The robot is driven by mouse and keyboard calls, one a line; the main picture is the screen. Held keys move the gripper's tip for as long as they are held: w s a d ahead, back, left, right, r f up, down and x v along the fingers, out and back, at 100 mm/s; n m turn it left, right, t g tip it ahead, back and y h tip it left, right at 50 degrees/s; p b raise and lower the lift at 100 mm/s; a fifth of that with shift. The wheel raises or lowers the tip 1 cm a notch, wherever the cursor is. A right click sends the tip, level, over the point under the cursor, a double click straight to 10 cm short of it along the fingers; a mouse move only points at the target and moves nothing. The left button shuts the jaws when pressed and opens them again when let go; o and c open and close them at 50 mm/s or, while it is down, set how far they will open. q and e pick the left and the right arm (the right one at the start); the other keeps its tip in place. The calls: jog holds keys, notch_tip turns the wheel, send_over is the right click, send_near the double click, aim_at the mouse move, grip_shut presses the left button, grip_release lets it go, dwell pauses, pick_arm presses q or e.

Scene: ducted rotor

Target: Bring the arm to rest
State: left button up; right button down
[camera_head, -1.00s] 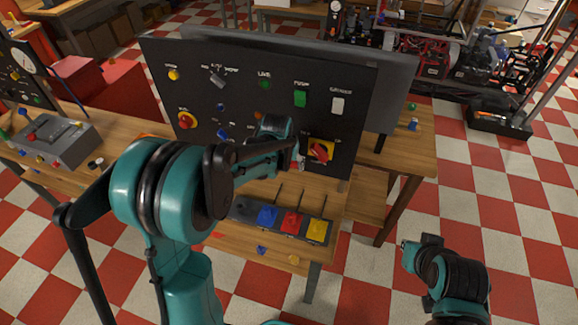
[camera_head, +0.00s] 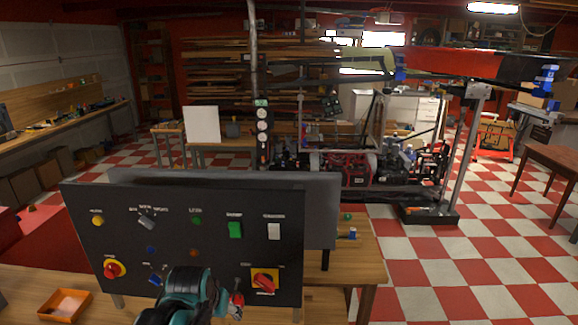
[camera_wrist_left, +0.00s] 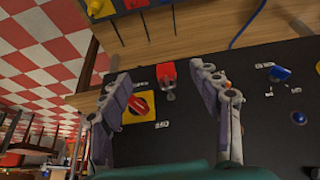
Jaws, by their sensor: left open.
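My left arm reaches in from the bottom of the head view, and my left gripper (camera_head: 230,304) is in front of the lower middle of the black control panel (camera_head: 170,215). In the left wrist view the left gripper (camera_wrist_left: 160,72) has its two fingers spread wide. A small red piece with a metal part (camera_wrist_left: 167,76) shows between the fingers in the picture; I cannot tell whether anything touches it. A red rotary switch on a yellow plate (camera_wrist_left: 138,107) is beside one finger; it also shows in the head view (camera_head: 265,282). My right gripper is out of view.
The panel stands on a wooden bench (camera_head: 358,262) with an orange tray (camera_head: 65,305) at the left. A red emergency button (camera_head: 113,270) and several smaller controls are on the panel. Machinery (camera_head: 350,165) stands behind. Checkered floor (camera_head: 450,265) is clear at the right.

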pick_arm(q)
jog(key=s+f+t+b, duration=0.2)
jog(key=s+f+b, duration=0.4)
jog(key=s, duration=0.8)
notch_tip(320, 180, down, 2)
jog(key=shift+s+f, duration=0.15)
jog(key=shift+s, duration=0.2)
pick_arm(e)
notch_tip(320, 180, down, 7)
